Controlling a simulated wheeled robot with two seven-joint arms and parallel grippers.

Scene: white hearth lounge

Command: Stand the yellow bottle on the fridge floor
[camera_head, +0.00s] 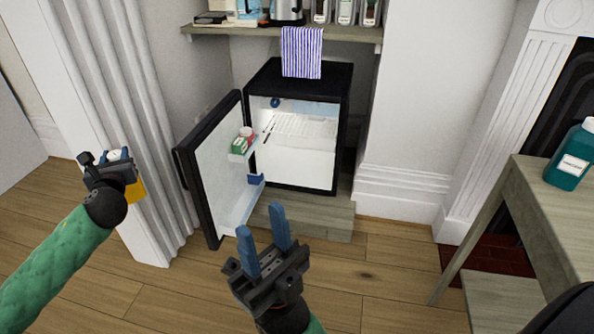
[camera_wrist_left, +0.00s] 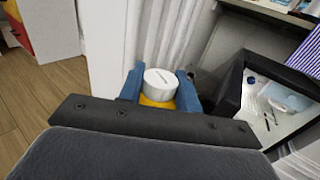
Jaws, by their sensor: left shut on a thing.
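The yellow bottle (camera_head: 136,189) is in my left gripper (camera_head: 118,155) at the left of the head view, in front of the white fluted pillar. In the left wrist view its white cap (camera_wrist_left: 160,84) and yellow shoulder show between the blue fingers of the left gripper (camera_wrist_left: 160,88), which is shut on it. The small black fridge (camera_head: 345,110) stands with its door (camera_head: 212,180) open to the left. The bare white fridge floor (camera_head: 295,170) is visible inside. My right gripper (camera_head: 264,232) is open and empty, in front of the fridge at the lower middle.
The door shelf holds a small green-and-white item (camera_head: 242,141). A striped cloth (camera_head: 302,52) hangs from the shelf (camera_head: 235,33) above the fridge. A wooden table (camera_head: 550,200) with a teal bottle (camera_head: 572,158) stands at the right. Floor before the fridge is clear.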

